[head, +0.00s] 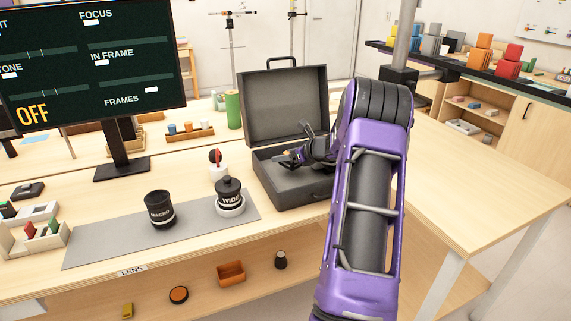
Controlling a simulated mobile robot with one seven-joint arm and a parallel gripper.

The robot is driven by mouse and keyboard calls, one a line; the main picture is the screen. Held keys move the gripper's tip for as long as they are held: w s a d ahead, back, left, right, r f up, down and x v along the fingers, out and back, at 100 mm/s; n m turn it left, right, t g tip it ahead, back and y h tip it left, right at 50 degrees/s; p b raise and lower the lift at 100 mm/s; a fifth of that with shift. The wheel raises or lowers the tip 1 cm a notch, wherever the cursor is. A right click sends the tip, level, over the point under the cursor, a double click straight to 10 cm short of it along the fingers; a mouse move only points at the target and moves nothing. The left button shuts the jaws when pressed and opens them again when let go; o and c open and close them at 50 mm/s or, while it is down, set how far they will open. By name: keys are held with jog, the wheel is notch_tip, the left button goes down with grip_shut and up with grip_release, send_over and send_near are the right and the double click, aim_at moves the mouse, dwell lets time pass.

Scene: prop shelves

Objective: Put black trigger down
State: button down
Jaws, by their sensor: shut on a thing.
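My gripper (294,157) is over the open black case (280,198), at the end of my purple arm reaching in from the right. It appears shut on a small dark thing, which I take to be the black trigger (286,163). The trigger's outline is hard to tell against the dark case, and the fingers are small in this view. I cannot tell whether the trigger touches the case floor. The case lid (287,105) stands upright at the back.
A black WIDE lens (228,187) and a MACRO lens (160,208) stand on a grey mat (110,241) left of the case. A red-topped white item (217,166) stands behind the WIDE lens. A monitor (90,65) is at far left. The tabletop right of my arm is clear.

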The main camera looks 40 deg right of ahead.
jog(key=shift+f, duration=1.1)
jog(key=shift+f, duration=0.2)
jog(key=shift+c, duration=2.1)
grip_release()
jog(key=shift+r, duration=0.1)
jog(key=shift+s+r, duration=0.2)
jog(key=shift+r, duration=0.05)
jog(key=p+v, duration=0.1)
jog(key=v, duration=1)
jog(key=shift+s, duration=0.25)
